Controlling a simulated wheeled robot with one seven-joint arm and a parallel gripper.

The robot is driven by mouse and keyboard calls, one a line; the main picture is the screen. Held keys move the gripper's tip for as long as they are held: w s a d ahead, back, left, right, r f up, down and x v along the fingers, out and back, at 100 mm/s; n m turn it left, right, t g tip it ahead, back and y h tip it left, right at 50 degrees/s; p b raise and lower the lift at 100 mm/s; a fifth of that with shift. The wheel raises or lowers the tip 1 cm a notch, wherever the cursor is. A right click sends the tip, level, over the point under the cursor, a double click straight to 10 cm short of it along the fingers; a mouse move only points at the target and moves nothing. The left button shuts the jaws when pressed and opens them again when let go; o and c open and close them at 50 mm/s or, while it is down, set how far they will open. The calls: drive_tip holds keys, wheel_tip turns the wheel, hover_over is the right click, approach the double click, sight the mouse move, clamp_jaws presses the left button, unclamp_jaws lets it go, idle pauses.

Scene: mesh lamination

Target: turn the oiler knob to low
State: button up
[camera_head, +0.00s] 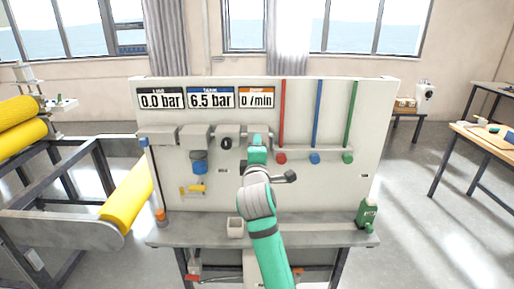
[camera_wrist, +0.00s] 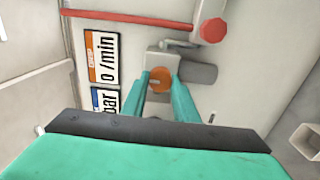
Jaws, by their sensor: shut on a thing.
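The oiler knob (camera_wrist: 161,77) is a small orange knob on a grey block, seen in the wrist view just below the red valve. My gripper (camera_wrist: 160,88) has its two teal fingers on either side of the knob, shut on it. In the head view my arm covers the oiler, so the knob is hidden there. The orange-labelled display (camera_head: 257,97) above it reads 0 /min, and it also shows in the wrist view (camera_wrist: 104,57). I cannot tell the knob's setting from any mark.
The panel (camera_head: 350,185) carries displays of 0.0 bar and 6.5 bar, a blue-topped bowl (camera_head: 200,163), a yellow lever (camera_head: 193,189), and red (camera_head: 281,158), blue (camera_head: 315,158) and green (camera_head: 347,158) valves with pipes. A green oil can (camera_head: 367,212) and an open box (camera_head: 235,228) stand on the ledge.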

drive_tip(key=shift+a+f, duration=0.1)
idle(0.4)
drive_tip(key=o, duration=1.1)
drive_tip(key=shift+c, duration=0.2)
drive_tip(key=s, duration=1.1)
